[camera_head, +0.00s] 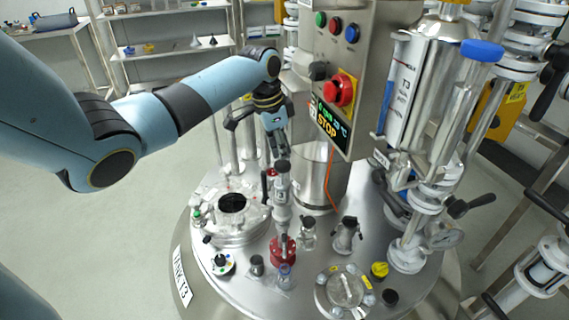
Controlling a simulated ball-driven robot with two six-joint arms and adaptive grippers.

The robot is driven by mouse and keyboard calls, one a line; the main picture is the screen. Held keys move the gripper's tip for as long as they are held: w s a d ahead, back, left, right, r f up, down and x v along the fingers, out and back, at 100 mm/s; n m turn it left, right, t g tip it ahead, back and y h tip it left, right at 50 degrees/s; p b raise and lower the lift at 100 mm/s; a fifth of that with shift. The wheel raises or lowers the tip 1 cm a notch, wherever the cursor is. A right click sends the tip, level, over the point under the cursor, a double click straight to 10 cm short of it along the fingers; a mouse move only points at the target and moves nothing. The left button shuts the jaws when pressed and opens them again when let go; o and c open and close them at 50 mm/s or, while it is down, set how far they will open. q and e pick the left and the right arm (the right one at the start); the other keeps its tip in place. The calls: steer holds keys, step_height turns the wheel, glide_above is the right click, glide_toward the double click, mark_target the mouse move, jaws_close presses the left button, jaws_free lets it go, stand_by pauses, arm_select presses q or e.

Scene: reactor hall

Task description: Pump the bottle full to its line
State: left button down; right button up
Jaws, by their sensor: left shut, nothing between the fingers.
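A sampling pump (282,205) with a dark top and a red base fitting (283,249) stands upright on the steel vessel lid. A small clear bottle (285,277) is at the front of the red fitting, low down. Its fill line and liquid level are too small to make out. My left gripper (277,153) points down, shut and empty, just above and behind the pump's dark top (283,168). I cannot tell whether its fingertips touch it. My right gripper is not in view.
A control box (339,60) with buttons and a red emergency stop (341,90) hangs right of the gripper. An open round port (232,203) lies left of the pump. A glass-and-steel column (412,110) with valves stands at right. Small fittings crowd the lid's front.

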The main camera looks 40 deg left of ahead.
mark_target(280, 165)
arm_select(q)
steer(key=shift+f, duration=0.2)
stand_by(0.3)
steer(key=shift+s+f+b, duration=0.1)
steer(key=shift+f+b, duration=1.55)
steer(key=shift+f, duration=1.25)
steer(key=shift+r, duration=0.1)
step_height(280, 165, up, 6)
steer(key=p, duration=0.6)
steer(key=shift+f, duration=0.2)
